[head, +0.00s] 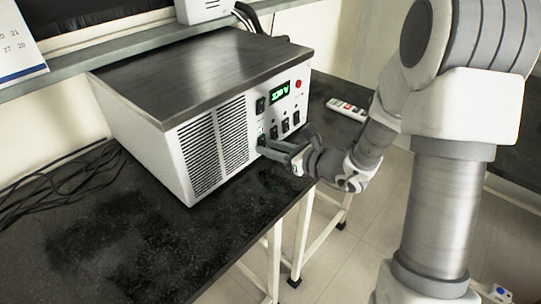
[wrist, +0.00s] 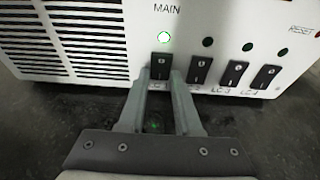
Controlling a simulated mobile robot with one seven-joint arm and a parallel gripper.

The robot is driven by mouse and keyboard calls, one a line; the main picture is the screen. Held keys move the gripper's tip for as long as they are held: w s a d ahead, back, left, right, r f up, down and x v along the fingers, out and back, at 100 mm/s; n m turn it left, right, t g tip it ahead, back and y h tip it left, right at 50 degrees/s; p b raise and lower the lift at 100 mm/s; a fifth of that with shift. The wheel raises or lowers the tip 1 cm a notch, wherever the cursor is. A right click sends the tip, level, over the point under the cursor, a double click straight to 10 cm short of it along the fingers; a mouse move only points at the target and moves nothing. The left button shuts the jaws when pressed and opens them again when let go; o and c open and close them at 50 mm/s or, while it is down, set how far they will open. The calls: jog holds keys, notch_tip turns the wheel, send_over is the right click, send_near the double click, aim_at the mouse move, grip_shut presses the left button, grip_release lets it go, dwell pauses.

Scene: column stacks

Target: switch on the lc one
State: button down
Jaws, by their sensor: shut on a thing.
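A white power unit (head: 285,110) with a dark top stands on the black table. Its front carries a row of black rocker switches. In the wrist view my gripper (wrist: 160,80) has a finger on each side of the leftmost switch (wrist: 161,63) and is shut on it. The label under this switch is hidden by my fingers. In the head view my gripper (head: 268,148) is at the unit's lower front.
A lit green display (head: 280,93), a black main switch (head: 261,105) and a red button (head: 298,84) are higher on the front. A white strip (head: 347,109) lies right on the table (head: 110,245). Black cables (head: 60,180) lie left. The front table area is clear.

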jog(key=shift+f+t+y+b, duration=0.3)
jog(key=shift+f+b, duration=0.05)
jog(key=shift+b, duration=0.5)
jog(key=shift+r+b, duration=0.2)
jog(key=shift+b, duration=0.15)
jog(key=c, duration=0.9)
grip_release()
jog(key=p+v, duration=0.1)
jog(key=v, duration=0.4)
jog(key=p+v, duration=0.1)
jog(key=v, duration=0.5)
jog(key=p+v, duration=0.1)
jog(key=v, duration=0.5)
jog(key=shift+s+d+f, duration=0.15)
jog(key=shift+d+f, duration=0.05)
jog(key=shift+f, duration=0.05)
